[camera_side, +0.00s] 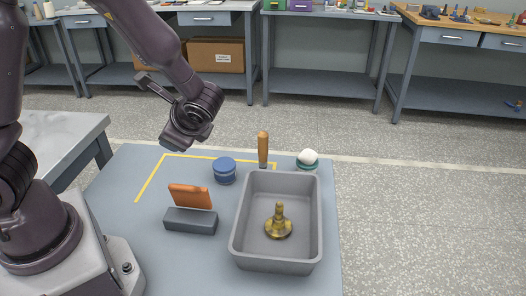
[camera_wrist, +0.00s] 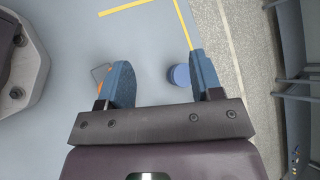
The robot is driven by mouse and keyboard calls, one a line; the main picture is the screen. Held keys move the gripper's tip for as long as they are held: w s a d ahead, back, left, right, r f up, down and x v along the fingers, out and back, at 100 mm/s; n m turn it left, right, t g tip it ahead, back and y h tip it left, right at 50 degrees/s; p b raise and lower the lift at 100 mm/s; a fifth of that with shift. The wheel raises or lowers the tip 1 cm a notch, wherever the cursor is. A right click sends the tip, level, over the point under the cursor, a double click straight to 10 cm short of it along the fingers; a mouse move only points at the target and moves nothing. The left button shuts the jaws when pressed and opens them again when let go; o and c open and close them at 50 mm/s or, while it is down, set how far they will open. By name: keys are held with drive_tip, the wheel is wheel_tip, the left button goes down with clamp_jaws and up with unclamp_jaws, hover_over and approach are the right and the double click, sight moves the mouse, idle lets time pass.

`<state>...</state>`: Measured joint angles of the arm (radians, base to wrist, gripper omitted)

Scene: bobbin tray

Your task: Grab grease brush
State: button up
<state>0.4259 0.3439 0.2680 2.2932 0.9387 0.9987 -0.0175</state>
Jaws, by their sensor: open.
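A wooden-handled tool (camera_side: 263,147), likely the grease brush, stands upright at the far edge of the grey tray (camera_side: 236,232) in the side view. The handle does not show in the wrist view.
A brass bobbin-like piece (camera_side: 278,226) stands in the tray. A blue round container (camera_side: 224,170) is left of the handle, and a green jar with a white top (camera_side: 308,159) is right of it. An orange piece (camera_side: 190,197) stands in a grey block (camera_side: 190,221). Yellow tape marks the table.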

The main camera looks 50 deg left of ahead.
drive_tip(key=w+a+f+m+t+y, duration=0.25)
drive_tip(key=w+m+t+y, duration=0.3)
drive_tip(key=w+m, duration=0.35)
drive_tip(key=m+t+h, duration=0.4)
drive_tip(key=m+t, duration=0.5)
hover_over(262, 137)
drive_tip(key=v, duration=0.4)
drive_tip(key=shift+m+t+h, duration=0.25)
drive_tip(key=shift+m, duration=0.05)
drive_tip(key=f, duration=0.5)
drive_tip(key=w+a+f, duration=0.1)
drive_tip(key=f, duration=0.2)
drive_tip(key=shift+w+a, duration=0.1)
drive_tip(key=shift+x, duration=2.9)
clamp_jaws()
drive_tip(key=shift+r, duration=0.1)
